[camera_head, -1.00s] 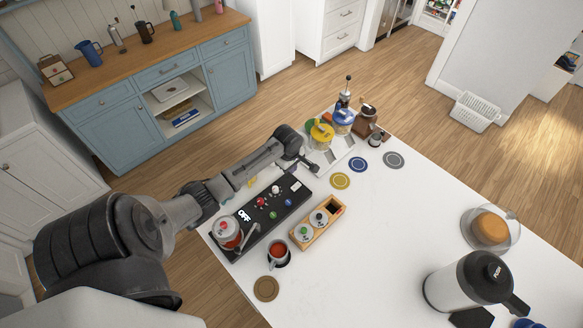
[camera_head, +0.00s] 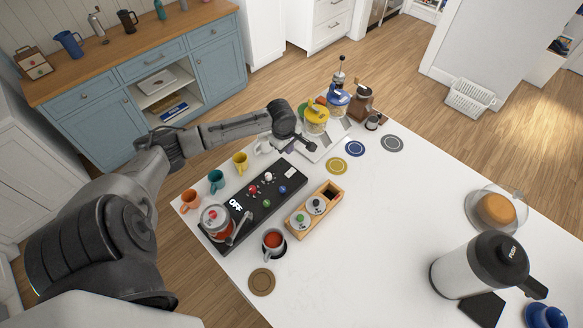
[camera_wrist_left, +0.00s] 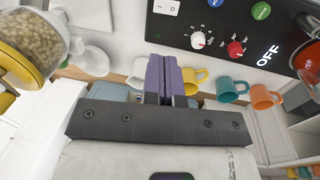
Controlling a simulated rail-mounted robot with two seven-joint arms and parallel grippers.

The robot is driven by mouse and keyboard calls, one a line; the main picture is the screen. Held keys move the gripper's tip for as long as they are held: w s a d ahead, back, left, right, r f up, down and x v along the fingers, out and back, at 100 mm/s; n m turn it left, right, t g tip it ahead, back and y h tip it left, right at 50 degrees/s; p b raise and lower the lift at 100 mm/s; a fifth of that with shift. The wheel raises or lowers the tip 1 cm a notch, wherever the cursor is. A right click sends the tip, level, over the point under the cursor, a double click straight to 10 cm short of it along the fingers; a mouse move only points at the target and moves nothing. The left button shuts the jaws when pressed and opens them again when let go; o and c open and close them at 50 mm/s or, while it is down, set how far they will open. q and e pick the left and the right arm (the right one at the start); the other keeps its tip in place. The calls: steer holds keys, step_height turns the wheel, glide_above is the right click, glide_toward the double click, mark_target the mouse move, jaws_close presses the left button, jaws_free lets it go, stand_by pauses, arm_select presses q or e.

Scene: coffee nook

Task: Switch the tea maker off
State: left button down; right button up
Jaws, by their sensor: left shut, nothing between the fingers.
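The tea maker is a long black panel (camera_head: 256,213) on the white counter, with small knobs and a display (camera_head: 236,204) reading OFF. A glass pot with a red lid (camera_head: 214,218) stands at its near left end. In the left wrist view, the panel shows a white switch (camera_wrist_left: 167,6), a white knob (camera_wrist_left: 198,40), a red knob (camera_wrist_left: 236,48) and the OFF display (camera_wrist_left: 268,55). My left gripper (camera_head: 311,147) is shut and empty, beyond the panel's far end. Its purple fingers (camera_wrist_left: 168,72) are together, apart from the switch and knobs. My right gripper is not in view.
Orange (camera_head: 190,201), teal (camera_head: 216,180) and yellow (camera_head: 240,162) mugs stand behind the panel. A wooden box (camera_head: 298,232) and a cup of red tea (camera_head: 273,241) stand in front. Yellow-lidded (camera_head: 316,120) and blue-lidded (camera_head: 338,100) jars stand near the gripper. The counter's middle is clear.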

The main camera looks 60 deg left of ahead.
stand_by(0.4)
arm_select(q)
glide_toward(292, 170)
steer(key=f, duration=0.3)
steer(key=w+f, duration=0.1)
steer(key=f, duration=0.1)
steer(key=shift+f, duration=1.2)
steer(key=shift+w+a, duration=0.1)
steer(key=shift+w+a+f+g, duration=0.1)
steer(key=shift+f+g, duration=0.1)
steer(key=shift+g, duration=0.1)
